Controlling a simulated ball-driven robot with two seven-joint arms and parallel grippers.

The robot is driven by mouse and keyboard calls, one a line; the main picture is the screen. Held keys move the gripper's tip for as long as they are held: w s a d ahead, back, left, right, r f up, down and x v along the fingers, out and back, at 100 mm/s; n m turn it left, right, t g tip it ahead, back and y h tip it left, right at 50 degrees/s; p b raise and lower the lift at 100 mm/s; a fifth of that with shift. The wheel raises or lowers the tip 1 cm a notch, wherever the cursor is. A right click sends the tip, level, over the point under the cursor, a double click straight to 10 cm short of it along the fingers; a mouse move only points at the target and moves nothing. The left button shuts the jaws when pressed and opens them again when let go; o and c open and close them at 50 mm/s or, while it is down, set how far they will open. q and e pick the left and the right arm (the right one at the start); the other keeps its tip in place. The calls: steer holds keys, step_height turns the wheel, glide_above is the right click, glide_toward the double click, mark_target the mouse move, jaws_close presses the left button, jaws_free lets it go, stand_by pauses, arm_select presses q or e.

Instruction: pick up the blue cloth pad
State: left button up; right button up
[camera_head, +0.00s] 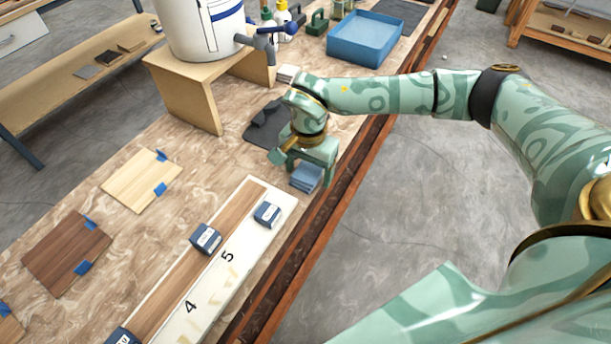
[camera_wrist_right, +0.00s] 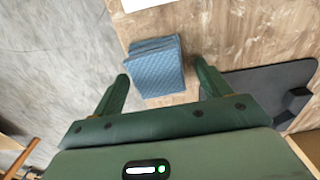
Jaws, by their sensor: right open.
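The blue cloth pad (camera_head: 306,177) lies folded on the workbench, just beyond the end of the long white-and-wood strip. In the right wrist view the pad (camera_wrist_right: 156,67) shows a quilted surface and sits between and ahead of my fingers. My right gripper (camera_head: 304,169) is open and hangs over the pad, partly covering it in the head view. The right wrist view shows both fingers (camera_wrist_right: 161,82) spread wide, one to each side of the pad, with nothing held. Whether the fingertips touch the pad or bench cannot be told. My left gripper is not in view.
A dark mat (camera_head: 266,128) lies left of the gripper. The strip (camera_head: 228,262) carries small dark-blue blocks (camera_head: 206,239). A wooden stand (camera_head: 187,93) holds a white pot (camera_head: 203,30). A blue tray (camera_head: 364,40) stands farther back. The bench's right edge is close to the pad.

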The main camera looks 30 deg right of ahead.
mark_target(308, 169)
steer(key=shift+r, duration=0.1)
steer(key=c, duration=1)
steer(key=shift+c, duration=0.2)
